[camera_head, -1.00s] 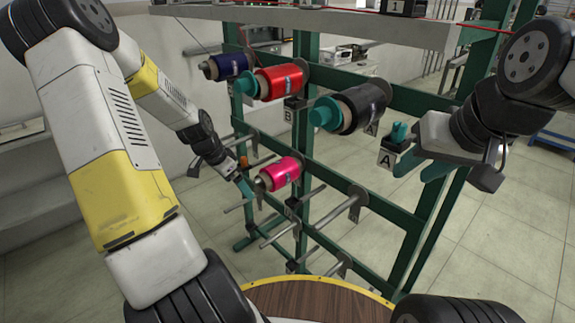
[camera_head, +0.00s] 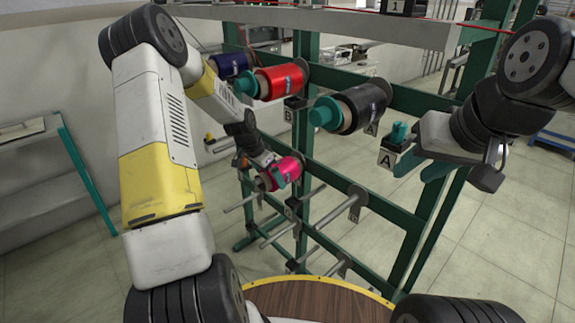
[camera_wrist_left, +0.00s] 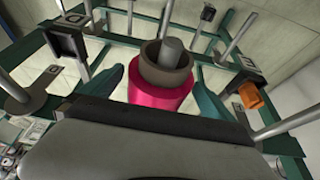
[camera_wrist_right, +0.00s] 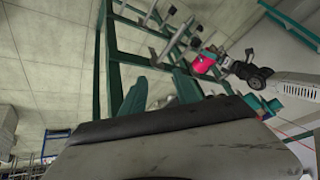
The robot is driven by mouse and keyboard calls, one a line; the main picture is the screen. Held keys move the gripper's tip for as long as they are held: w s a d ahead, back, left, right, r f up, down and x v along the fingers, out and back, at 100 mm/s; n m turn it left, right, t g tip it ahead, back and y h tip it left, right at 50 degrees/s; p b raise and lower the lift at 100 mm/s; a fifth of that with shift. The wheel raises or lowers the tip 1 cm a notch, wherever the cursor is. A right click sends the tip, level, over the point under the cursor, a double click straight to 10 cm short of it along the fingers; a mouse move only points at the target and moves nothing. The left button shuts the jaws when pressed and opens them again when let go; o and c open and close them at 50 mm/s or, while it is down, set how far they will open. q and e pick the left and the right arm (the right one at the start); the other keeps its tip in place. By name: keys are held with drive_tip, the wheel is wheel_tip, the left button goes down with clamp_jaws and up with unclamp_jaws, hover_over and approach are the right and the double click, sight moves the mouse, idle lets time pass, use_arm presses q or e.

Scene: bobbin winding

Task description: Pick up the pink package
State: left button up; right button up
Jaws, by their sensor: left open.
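The pink package (camera_head: 287,169) is a spool on a lower peg of the green rack, and my left gripper partly hides it in the head view. In the left wrist view the pink package (camera_wrist_left: 160,92) lies between the two teal fingers of my left gripper (camera_wrist_left: 163,85), with its brown core and the peg end showing. The left fingers are apart, one on each side of it; contact cannot be told. My right gripper (camera_head: 415,168) is beside the rack's right post, its teal fingers apart and empty in the right wrist view (camera_wrist_right: 160,95).
The green rack (camera_head: 408,225) holds a red spool (camera_head: 280,82), a dark blue spool (camera_head: 228,66) and a black spool (camera_head: 362,106) on upper pegs. Bare pegs (camera_head: 290,230) stick out below the pink package. A round wooden top (camera_head: 320,300) is at the front.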

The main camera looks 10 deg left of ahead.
use_arm(q)
drive_tip(key=shift+x, duration=0.9)
drive_tip(key=shift+c, duration=0.4)
drive_tip(key=c, duration=1.5)
drive_tip(key=shift+r, duration=0.25)
